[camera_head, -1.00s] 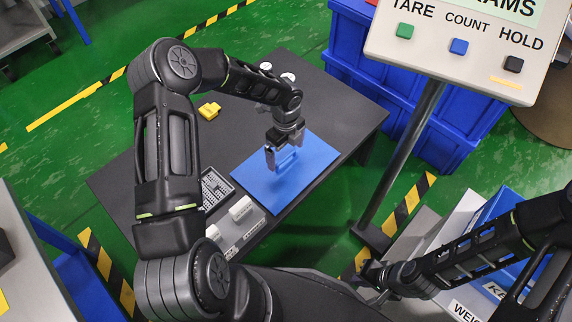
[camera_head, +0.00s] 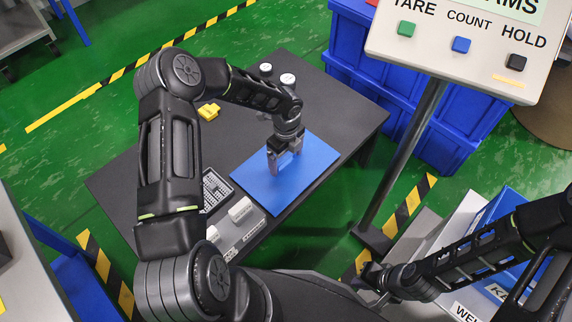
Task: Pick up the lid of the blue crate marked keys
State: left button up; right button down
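A flat blue panel (camera_head: 305,172) lies on the dark table (camera_head: 335,110); no marking on it is readable, so I cannot tell whether it is the lid. My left gripper (camera_head: 284,166) points down over the panel's middle, fingers apart, with blue showing between them. Whether the fingertips touch it is unclear.
On the table are a yellow object (camera_head: 208,111), two small white-topped round items (camera_head: 288,79), a grey grid tray (camera_head: 214,187) and a grey holder with white blocks (camera_head: 240,222). A scale display (camera_head: 458,45) on a post (camera_head: 402,150) stands right of the table. Large blue bins (camera_head: 440,130) stand behind.

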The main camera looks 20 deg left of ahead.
aim_at(286, 157)
pick_arm(q)
jog(key=c, duration=1.4)
